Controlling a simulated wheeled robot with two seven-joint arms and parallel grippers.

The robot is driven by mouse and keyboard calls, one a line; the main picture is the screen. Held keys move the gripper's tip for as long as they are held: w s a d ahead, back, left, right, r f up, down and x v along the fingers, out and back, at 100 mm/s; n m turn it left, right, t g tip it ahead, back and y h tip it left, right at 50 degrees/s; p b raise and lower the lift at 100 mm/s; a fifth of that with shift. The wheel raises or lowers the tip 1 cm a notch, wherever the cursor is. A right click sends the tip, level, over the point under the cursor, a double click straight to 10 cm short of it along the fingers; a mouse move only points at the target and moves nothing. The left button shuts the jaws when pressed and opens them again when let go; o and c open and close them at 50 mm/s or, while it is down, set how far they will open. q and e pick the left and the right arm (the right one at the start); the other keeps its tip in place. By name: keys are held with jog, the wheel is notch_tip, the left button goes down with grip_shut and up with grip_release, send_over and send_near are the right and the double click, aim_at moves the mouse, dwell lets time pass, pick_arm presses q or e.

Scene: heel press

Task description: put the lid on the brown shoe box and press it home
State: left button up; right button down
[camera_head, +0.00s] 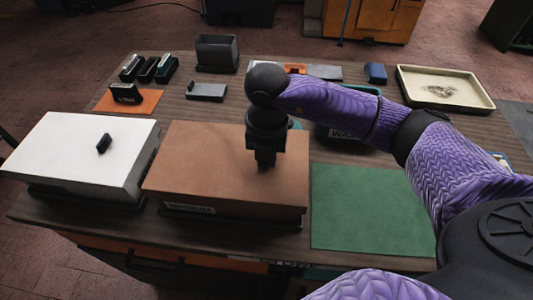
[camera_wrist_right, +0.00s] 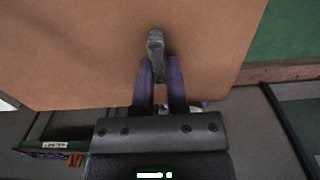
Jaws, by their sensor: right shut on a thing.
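The brown shoe box (camera_head: 240,205) stands at the middle front of the table, with a white label on its front side. Its brown lid (camera_head: 205,150) lies flat over it; the lid's surface also fills much of the right wrist view (camera_wrist_right: 90,55). I cannot tell from these views whether the lid is fully down. My left gripper is not in view.
A white box (camera_head: 75,145) with a black handle stands close left of the brown box. A green mat (camera_head: 365,210) lies clear to its right. Behind stand a dark bin (camera_head: 216,52), small black holders, an orange mat (camera_head: 140,101), a blue block (camera_head: 375,73) and a cream tray (camera_head: 445,87).

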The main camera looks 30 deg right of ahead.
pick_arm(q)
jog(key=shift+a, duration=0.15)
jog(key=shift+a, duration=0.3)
pick_arm(e)
jog(key=shift+f, duration=0.1)
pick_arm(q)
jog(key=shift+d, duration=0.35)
pick_arm(e)
jog(key=shift+f, duration=0.15)
jog(key=c, duration=0.9)
grip_release()
jog(key=o, duration=0.7)
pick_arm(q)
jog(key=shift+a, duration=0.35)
pick_arm(e)
jog(key=shift+o, duration=0.6)
